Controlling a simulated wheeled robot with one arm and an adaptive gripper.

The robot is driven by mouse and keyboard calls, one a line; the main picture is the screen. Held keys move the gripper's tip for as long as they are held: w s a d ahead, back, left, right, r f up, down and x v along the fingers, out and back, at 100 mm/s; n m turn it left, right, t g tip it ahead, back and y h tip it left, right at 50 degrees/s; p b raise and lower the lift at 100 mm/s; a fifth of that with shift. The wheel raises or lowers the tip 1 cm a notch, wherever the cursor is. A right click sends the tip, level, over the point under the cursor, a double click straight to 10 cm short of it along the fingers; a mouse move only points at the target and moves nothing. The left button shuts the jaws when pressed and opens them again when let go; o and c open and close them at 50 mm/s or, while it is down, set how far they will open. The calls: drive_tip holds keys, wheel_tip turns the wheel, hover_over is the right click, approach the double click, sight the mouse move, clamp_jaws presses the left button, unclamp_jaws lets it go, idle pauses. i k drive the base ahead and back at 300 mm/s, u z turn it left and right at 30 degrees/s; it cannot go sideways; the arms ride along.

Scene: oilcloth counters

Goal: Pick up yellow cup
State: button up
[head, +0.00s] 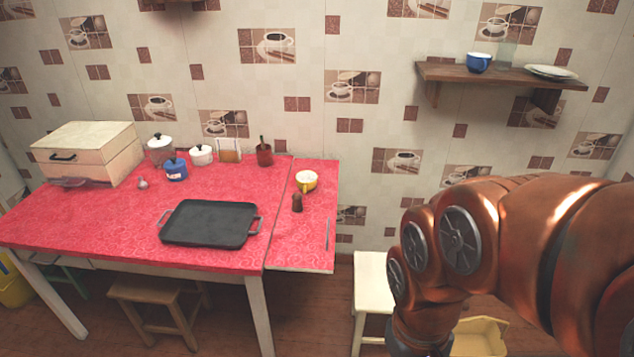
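The yellow cup (306,181) stands upright near the back of the red table's right-hand leaf. It has a pale inside, and its handle faces the front. A small dark brown object (297,203) stands just in front of it. My copper-coloured arm fills the right side of the head view, well to the right of the cup and apart from the table. My gripper is not in view.
The red table (110,225) bears a black tray (210,222), a wooden box (88,152), several pots and a brown pot (264,154). A wall shelf (500,75) holds a blue cup (479,63). A pale stool (373,284) stands right of the table.

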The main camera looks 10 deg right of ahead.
sight(306, 180)
drive_tip(key=u, duration=0.1)
drive_tip(key=k, duration=0.3)
drive_tip(key=z, duration=0.6)
drive_tip(key=i, duration=1)
drive_tip(key=u, duration=1.3)
drive_tip(key=i, duration=0.4)
drive_tip(key=u, duration=0.5)
